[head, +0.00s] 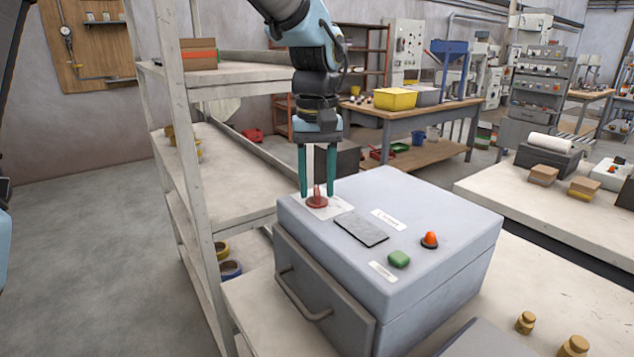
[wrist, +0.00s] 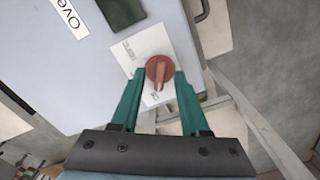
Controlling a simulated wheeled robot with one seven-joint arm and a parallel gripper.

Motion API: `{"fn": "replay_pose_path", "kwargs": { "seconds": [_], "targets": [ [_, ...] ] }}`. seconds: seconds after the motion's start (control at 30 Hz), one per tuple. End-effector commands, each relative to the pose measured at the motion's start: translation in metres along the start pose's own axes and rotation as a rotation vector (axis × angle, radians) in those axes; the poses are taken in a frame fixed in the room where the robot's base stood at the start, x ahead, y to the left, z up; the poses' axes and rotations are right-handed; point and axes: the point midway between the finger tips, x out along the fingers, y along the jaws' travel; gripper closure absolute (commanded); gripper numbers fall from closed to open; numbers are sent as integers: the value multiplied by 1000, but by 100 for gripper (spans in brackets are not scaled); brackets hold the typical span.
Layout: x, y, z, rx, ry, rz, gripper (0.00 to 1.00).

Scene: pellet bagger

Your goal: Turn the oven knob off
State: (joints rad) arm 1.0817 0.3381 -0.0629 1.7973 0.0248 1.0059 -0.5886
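The oven (head: 420,225) is a grey box on a white table, with a handled door on its front. Its red knob (head: 317,201) sits on a white label plate (head: 336,208) at the top's far left corner. The knob also shows in the wrist view (wrist: 159,71), with its raised grip pointing toward my gripper's base. My gripper (head: 317,192) points down over the knob, with its green fingers apart on either side. In the wrist view the fingertips (wrist: 160,76) flank the knob with small gaps. The plate's lettering is too small to read surely.
The oven top also holds a dark panel (head: 361,230), a green button (head: 399,258) and an orange-red button (head: 429,239). A white shelf rack (head: 195,180) stands close at the left. Brass weights (head: 525,322) stand on the table at the right front.

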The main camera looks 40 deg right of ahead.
Motion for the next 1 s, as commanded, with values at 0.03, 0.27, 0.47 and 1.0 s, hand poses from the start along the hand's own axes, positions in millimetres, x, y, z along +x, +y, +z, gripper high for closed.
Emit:
{"fn": "replay_pose_path", "kwargs": {
  "seconds": [0.03, 0.27, 0.47, 1.0],
  "targets": [
    [0, 0, 0, 0, 0, 0, 55],
    [-3, 0, 0, 0, 0, 0, 55],
    [-30, 0, 0, 0, 4, 2, 55],
    [-107, 0, 0, 0, 0, 0, 55]
  ]
}}
